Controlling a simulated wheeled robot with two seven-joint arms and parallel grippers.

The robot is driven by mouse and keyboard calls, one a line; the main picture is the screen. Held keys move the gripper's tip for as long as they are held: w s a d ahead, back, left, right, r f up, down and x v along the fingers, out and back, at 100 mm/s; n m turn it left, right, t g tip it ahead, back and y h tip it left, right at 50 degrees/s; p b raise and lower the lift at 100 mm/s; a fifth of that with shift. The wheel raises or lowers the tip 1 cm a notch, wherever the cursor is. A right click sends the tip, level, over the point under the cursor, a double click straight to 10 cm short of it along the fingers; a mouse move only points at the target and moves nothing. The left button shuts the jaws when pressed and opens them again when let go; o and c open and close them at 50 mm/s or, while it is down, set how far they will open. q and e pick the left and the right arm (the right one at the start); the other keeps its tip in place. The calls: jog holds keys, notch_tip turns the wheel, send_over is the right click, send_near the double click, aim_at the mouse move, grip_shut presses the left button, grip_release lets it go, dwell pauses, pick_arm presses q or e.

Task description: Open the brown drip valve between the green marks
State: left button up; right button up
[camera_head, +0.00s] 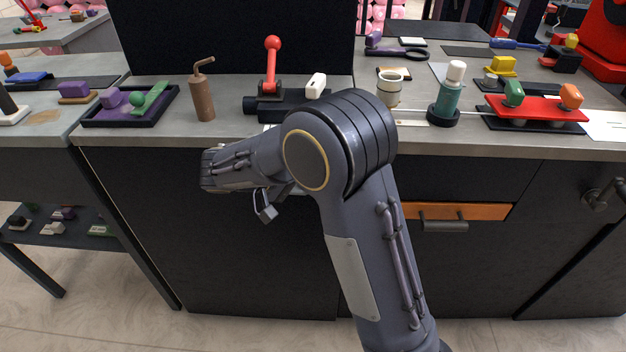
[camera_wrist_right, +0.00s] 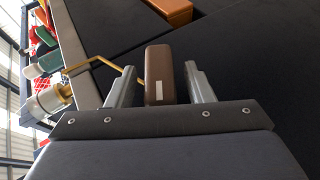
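In the right wrist view a brown block-shaped part (camera_wrist_right: 160,75) with a small white patch stands between my right gripper's fingers (camera_wrist_right: 160,88). A gap shows on each side of it, so the gripper looks open around it. A bent yellow rod (camera_wrist_right: 90,63) runs beside it toward the counter. Whether this part is the drip valve I cannot tell. In the head view a brown cylinder with a bent top (camera_head: 203,97) stands upright on the counter. My right arm hides much of the cabinet front; only a gripper piece (camera_head: 266,205) shows. I see no green marks.
The counter (camera_head: 230,130) carries a red lever (camera_head: 272,62), a beige cup (camera_head: 390,90), a green bottle (camera_head: 449,95) and a red tray (camera_head: 537,107).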

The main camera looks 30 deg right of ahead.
jog(key=shift+a, duration=0.1)
jog(key=v, duration=0.7)
jog(key=shift+a+r+p, duration=0.15)
jog(key=shift+a+p, duration=0.1)
jog(key=shift+p, duration=0.1)
